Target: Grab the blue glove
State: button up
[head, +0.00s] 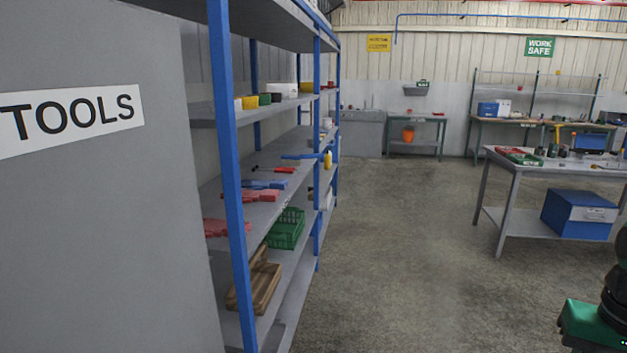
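A flat blue item that looks like the blue glove (264,184) lies on the middle shelf board of the blue-posted rack (229,180). It is small in the head view, so its exact shape is hard to tell. Red glove-like items (254,195) lie just in front of it, and more red ones (224,228) lie nearer on the same board. My gripper is not in view.
A grey panel marked TOOLS (70,250) fills the near left. A green crate (286,230) sits on a lower shelf. A workbench (510,167) and a green-and-black object (592,322) stand right. The concrete floor between is clear.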

aim_at(280, 184)
jog(key=z, duration=0.45)
jog(key=i, duration=2.25)
jog(key=u, duration=0.9)
jog(key=i, duration=0.75)
jog(key=u, duration=0.45)
